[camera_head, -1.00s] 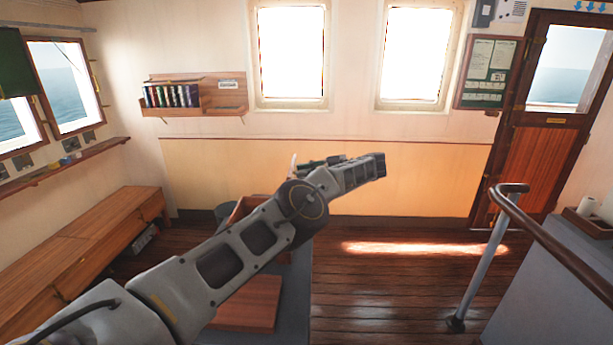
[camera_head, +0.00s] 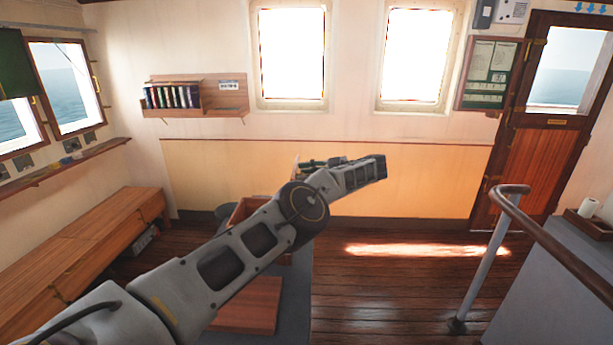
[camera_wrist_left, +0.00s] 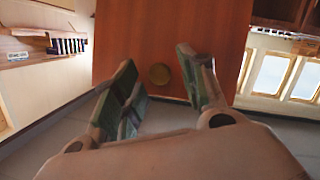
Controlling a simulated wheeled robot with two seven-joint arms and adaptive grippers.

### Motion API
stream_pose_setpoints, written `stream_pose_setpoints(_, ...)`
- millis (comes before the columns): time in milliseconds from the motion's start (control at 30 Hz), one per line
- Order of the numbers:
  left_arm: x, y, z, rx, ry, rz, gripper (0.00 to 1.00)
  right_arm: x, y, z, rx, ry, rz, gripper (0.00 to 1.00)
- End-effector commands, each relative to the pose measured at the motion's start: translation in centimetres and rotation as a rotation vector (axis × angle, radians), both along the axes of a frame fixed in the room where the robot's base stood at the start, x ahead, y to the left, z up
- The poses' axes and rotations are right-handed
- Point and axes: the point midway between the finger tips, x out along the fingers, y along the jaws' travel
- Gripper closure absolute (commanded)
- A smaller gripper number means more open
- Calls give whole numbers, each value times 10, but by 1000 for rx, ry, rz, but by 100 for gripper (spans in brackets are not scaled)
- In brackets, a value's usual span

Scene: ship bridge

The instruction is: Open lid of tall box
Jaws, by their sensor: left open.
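My left gripper (camera_head: 312,163) is mostly hidden behind my arm. My right gripper is not in view.
A grey surface (camera_head: 296,318) lies beside the flat wooden surface. A wooden bench (camera_head: 95,245) runs along the left wall. A handrail (camera_head: 545,240) and a grey counter (camera_head: 560,290) stand at the right. Wooden floor (camera_head: 385,290) is clear between.

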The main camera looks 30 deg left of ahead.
Motion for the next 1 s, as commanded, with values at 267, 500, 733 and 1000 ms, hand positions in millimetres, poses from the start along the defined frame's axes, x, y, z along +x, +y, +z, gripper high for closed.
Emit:
stream_pose_setpoints(267, 1, 0, 8, 2, -2, -1, 58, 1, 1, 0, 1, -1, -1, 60)
stream_pose_setpoints(500, 1, 0, 20, 2, -2, -1, 58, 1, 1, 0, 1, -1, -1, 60)
stream_pose_setpoints(733, 0, 0, 37, 1, -2, 0, 58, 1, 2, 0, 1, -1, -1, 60)
stream_pose_setpoints(1000, 1, 0, 65, 2, -3, -1, 58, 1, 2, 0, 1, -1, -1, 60)
